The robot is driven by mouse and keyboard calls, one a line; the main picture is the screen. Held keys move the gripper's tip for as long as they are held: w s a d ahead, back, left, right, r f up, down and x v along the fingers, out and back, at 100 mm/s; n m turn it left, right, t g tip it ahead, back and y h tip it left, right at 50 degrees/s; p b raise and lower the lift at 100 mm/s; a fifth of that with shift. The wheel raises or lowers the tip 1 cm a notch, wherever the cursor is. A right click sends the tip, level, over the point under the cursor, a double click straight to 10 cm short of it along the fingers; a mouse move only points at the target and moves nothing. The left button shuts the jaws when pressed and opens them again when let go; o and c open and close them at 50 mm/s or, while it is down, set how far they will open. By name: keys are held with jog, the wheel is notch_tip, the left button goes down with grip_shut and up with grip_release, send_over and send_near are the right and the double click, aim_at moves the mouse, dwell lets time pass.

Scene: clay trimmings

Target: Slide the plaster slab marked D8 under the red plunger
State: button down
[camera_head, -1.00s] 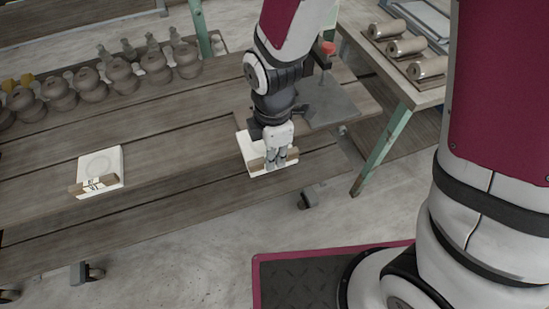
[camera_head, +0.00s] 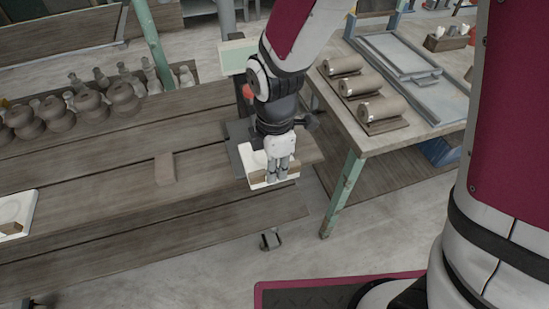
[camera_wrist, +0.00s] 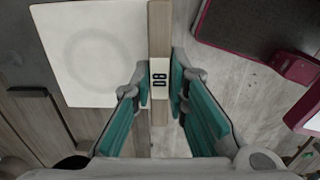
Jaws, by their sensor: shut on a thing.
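The D8 plaster slab is white with a faint round ring (camera_wrist: 92,60) and a wooden strip along one edge; the strip's label reads D8. In the head view the slab (camera_head: 253,160) lies at the right end of the plank table, close against a dark grey plate (camera_head: 236,133). My gripper (camera_head: 275,180) points down and is shut on the wooden strip, fingers either side of the label in the wrist view (camera_wrist: 160,92). The red plunger knob (camera_head: 248,91) shows behind my wrist; its lower part is hidden, so I cannot tell whether the slab is under it.
Another white slab (camera_head: 14,212) is at the left edge. A brown block (camera_head: 165,169) lies on the planks left of the D8 slab. Clay pots (camera_head: 90,103) stand at the back left. A side table (camera_head: 385,135) with rolls stands right, across a gap.

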jog(key=shift+w+a+f+b, duration=0.15)
jog(key=shift+w+f+b, duration=0.35)
jog(key=shift+f, duration=0.2)
jog(key=shift+w+a+f+b, duration=0.1)
jog(key=shift+w+f+b, duration=0.3)
jog(key=shift+f+b, duration=0.25)
jog(key=shift+w+a+f+b, duration=0.15)
jog(key=shift+w+f+b, duration=0.35)
jog(key=shift+f, duration=0.2)
jog(key=shift+w+a+b, duration=0.4)
jog(key=shift+w, duration=0.95)
jog(key=shift+w+a+b, duration=0.4)
jog(key=shift+w+a, duration=0.05)
jog(key=shift+w, duration=0.95)
jog(key=shift+w+a+b, duration=0.4)
jog(key=shift+w, duration=0.95)
jog(key=shift+w+a+f, duration=0.15)
jog(key=shift+w, duration=0.5)
jog(key=c, duration=1.5)
grip_release()
